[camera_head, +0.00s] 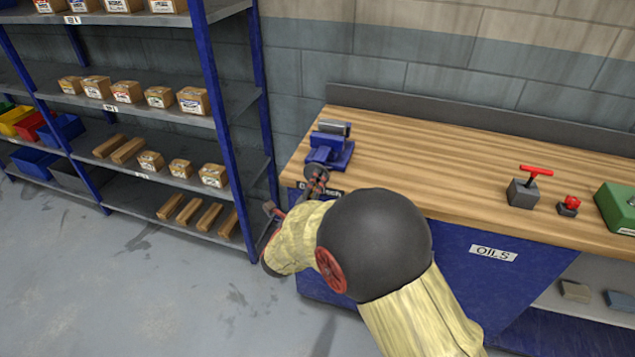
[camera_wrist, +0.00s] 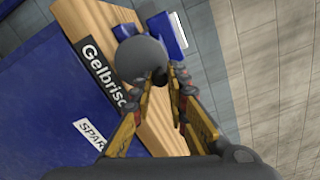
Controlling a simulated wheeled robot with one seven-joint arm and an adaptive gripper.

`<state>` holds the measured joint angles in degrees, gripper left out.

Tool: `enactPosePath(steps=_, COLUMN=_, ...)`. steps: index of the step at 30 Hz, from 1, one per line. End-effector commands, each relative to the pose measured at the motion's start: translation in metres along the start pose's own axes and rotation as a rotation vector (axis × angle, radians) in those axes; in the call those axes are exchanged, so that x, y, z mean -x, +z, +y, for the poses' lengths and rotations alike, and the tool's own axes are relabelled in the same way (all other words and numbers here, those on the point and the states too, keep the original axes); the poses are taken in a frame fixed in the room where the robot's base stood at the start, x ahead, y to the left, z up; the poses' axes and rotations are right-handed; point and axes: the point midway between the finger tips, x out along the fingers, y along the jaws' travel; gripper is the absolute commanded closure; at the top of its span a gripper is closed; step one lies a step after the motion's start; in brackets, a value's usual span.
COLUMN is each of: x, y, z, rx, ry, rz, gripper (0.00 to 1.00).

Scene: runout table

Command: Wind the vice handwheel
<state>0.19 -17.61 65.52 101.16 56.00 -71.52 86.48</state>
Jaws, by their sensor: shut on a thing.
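The blue vice (camera_head: 328,150) stands at the left end of the wooden bench top. Its grey handwheel (camera_head: 317,176) faces the bench's front edge. In the wrist view the handwheel (camera_wrist: 138,54) is a round grey disc in front of the blue vice body (camera_wrist: 166,34). My gripper (camera_wrist: 161,78) has its yellow-and-grey fingers on either side of a small dark knob (camera_wrist: 159,75) at the wheel's lower right rim, and is shut on it. In the head view my arm hides part of the bench front, and the fingertips are hard to make out.
A wall lies behind the bench (camera_head: 450,145). A blue shelving rack (camera_head: 215,105) with boxes stands close on the left. A grey block with a red T-handle (camera_head: 524,190), a red knob (camera_head: 569,205) and a green box (camera_head: 618,207) stand on the right; the bench top between is clear.

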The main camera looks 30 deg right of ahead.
Motion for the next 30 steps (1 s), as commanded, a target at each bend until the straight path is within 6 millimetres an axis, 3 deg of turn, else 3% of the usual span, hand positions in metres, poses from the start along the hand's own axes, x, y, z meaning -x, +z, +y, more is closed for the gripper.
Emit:
enactPosePath(steps=6, x=0.000, y=0.006, z=-0.003, rx=0.173, ry=0.000, rz=0.000, gripper=1.00)
enactPosePath(steps=16, x=0.000, y=0.007, z=-0.003, rx=0.209, ry=0.000, rz=-0.001, gripper=1.00)
enactPosePath(steps=22, x=0.000, y=0.014, z=-0.004, rx=0.415, ry=0.001, rz=-0.001, gripper=1.00)
enactPosePath(steps=23, x=0.000, y=0.014, z=-0.004, rx=0.426, ry=0.000, rz=-0.001, gripper=0.84)
enactPosePath(steps=30, x=0.000, y=0.012, z=-0.002, rx=0.418, ry=0.000, rz=0.000, gripper=0.70)
